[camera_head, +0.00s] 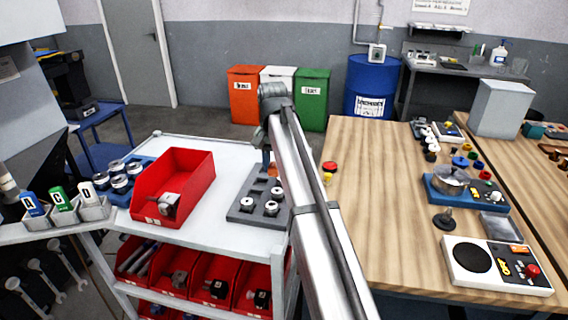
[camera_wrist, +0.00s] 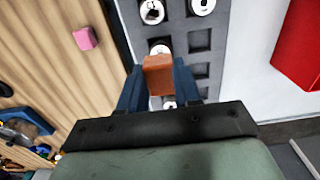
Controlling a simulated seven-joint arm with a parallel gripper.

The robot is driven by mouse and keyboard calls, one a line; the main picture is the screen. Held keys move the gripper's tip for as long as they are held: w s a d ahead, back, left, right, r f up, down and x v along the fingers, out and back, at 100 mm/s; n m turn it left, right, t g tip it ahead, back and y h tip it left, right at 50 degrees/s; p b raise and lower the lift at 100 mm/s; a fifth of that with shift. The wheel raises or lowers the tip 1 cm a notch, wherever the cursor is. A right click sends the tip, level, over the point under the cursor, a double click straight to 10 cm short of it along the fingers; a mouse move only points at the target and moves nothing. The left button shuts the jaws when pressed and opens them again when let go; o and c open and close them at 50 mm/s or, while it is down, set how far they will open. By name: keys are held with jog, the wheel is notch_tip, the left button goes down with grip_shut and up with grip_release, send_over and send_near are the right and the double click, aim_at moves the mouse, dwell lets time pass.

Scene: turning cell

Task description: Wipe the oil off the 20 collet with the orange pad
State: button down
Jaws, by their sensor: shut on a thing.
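My gripper (camera_wrist: 158,78) is shut on the orange pad (camera_wrist: 158,70), which sits between its two blue fingers. In the head view my gripper (camera_head: 268,160) hangs over the far end of the grey collet tray (camera_head: 238,214), partly hidden by my arm. Collets with white-marked tops stand in the tray: one (camera_wrist: 160,47) just beyond the pad, one (camera_wrist: 168,104) partly hidden between my fingers, and two more (camera_wrist: 152,12) (camera_wrist: 202,6) further off. The number marks are too small to read, so I cannot tell which is the 20 collet. Oil cannot be made out.
A red bin (camera_head: 185,183) stands left of the tray on the white cart top (camera_head: 225,165), with a blue holder of round parts (camera_head: 120,178) beyond it. The wooden table (camera_head: 375,190) lies to the right, carrying a pan-like device (camera_head: 452,182) and small coloured parts.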

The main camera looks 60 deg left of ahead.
send_over(277, 190)
jog(key=s+d, duration=0.2)
jog(key=shift+w+a+f, duration=0.15)
jog(key=shift+f, duration=1.35)
jog(key=shift+w+a+f, duration=0.1)
jog(key=shift+f, duration=1.35)
jog(key=shift+w+a+f, duration=0.15)
jog(key=shift+a+f, duration=0.05)
jog(key=shift+f, duration=0.65)
jog(key=shift+w+a, duration=0.6)
jog(key=shift+w+a+f, duration=0.1)
jog(key=shift+w+a, duration=0.4)
jog(key=shift+s+d, duration=1.25)
jog(key=shift+d, duration=0.05)
notch_tip(277, 190, up, 2)
jog(key=shift+a+r, duration=0.15)
jog(key=shift+r, duration=3)
